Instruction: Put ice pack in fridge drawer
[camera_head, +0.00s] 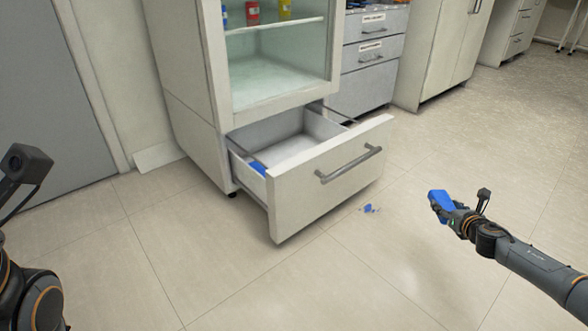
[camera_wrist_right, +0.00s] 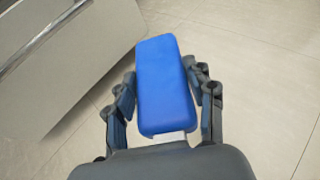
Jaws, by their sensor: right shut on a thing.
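A blue ice pack (camera_head: 440,200) is held in my right gripper (camera_head: 448,207), over the floor to the right of the fridge drawer. In the right wrist view the ice pack (camera_wrist_right: 165,85) sits between the two fingers of the gripper (camera_wrist_right: 165,100). The fridge drawer (camera_head: 330,180) is pulled open at the bottom of the fridge. A blue item (camera_head: 258,167) lies in the drawer at its left side. The drawer front (camera_wrist_right: 65,60) also shows at the left of the right wrist view. My left arm shows at the left edge; its fingers cannot be made out.
The fridge (camera_head: 190,80) has a glass upper compartment with several small coloured containers on a shelf. Small blue pieces (camera_head: 370,208) show on the floor by the drawer's right front. Grey drawer units (camera_head: 370,55) stand behind at the right.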

